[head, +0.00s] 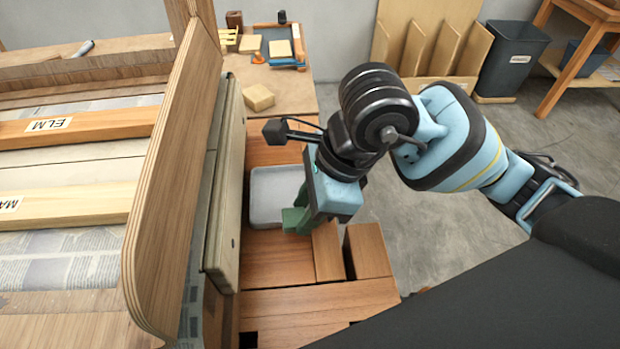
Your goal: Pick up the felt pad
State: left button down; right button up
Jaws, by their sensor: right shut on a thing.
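My right gripper (304,215) points down over the wooden bench, at the near right edge of a shallow grey tray (262,205). It is shut on a small green piece, which looks like the felt pad (292,220). The gripper body and wrist hide part of the pad, and I cannot tell whether its lower edge touches the tray or bench. My left gripper is not in view.
A tall curved plywood panel (178,170) stands left of the tray. Wooden blocks (367,251) sit just right of and nearer than the gripper. A tan block (258,97) and a blue tray (262,45) lie farther back. Labelled wood strips (75,127) lie at left.

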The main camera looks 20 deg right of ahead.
jog(key=s+a, duration=0.1)
jog(key=s, duration=0.1)
jog(key=s+a, duration=0.1)
jog(key=s, duration=0.1)
jog(key=s+a, duration=0.1)
jog(key=s, duration=0.2)
jog(key=shift+a+r, duration=0.3)
jog(key=shift+r, duration=0.05)
jog(key=shift+o, duration=1.1)
jog(key=shift+c, duration=0.2)
